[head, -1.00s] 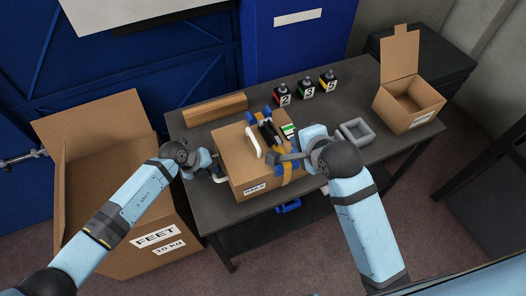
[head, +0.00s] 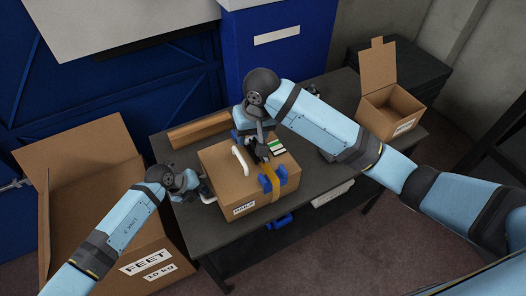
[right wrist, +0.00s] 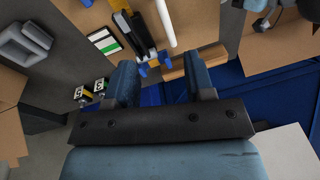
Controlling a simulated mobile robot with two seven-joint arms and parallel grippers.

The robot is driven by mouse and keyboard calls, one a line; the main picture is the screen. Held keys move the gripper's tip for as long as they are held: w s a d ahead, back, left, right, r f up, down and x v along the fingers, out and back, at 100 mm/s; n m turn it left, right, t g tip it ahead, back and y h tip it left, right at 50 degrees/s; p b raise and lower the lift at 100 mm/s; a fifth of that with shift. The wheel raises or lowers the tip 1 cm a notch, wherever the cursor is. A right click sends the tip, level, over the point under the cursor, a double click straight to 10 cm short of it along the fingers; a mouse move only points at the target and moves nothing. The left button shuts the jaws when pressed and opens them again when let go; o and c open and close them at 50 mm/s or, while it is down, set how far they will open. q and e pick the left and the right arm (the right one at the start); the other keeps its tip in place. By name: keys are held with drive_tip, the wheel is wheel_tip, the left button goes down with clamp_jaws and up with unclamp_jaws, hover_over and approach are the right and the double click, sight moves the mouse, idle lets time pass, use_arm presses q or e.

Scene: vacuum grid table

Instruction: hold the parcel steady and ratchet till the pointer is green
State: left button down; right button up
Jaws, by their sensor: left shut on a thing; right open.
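My left gripper (head: 202,194) is shut on the handle at the parcel's left side. My right gripper (head: 260,143) is open above the parcel's back part, by the ratchet. In the right wrist view, the ratchet's blue-tipped lever (right wrist: 146,55) lies just beyond the open fingers and not clearly between them. The gauge card (head: 276,147) shows green and white bands. It also shows in the right wrist view (right wrist: 104,42); its pointer is too small to read.
A wooden block (head: 198,132) lies behind the parcel. An open carton (head: 388,112) stands at the right; a large open box (head: 95,222) stands at the left.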

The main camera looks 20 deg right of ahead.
drive_tip(key=w+d+r+n+g+h, duration=0.1)
drive_tip(key=w+d+n+h, duration=0.1)
drive_tip(key=d, duration=0.2)
drive_tip(key=f, duration=1.1)
drive_tip(key=shift+s+a+f, duration=0.15)
drive_tip(key=shift+a+f, duration=0.05)
drive_tip(key=shift+f, duration=0.15)
clamp_jaws()
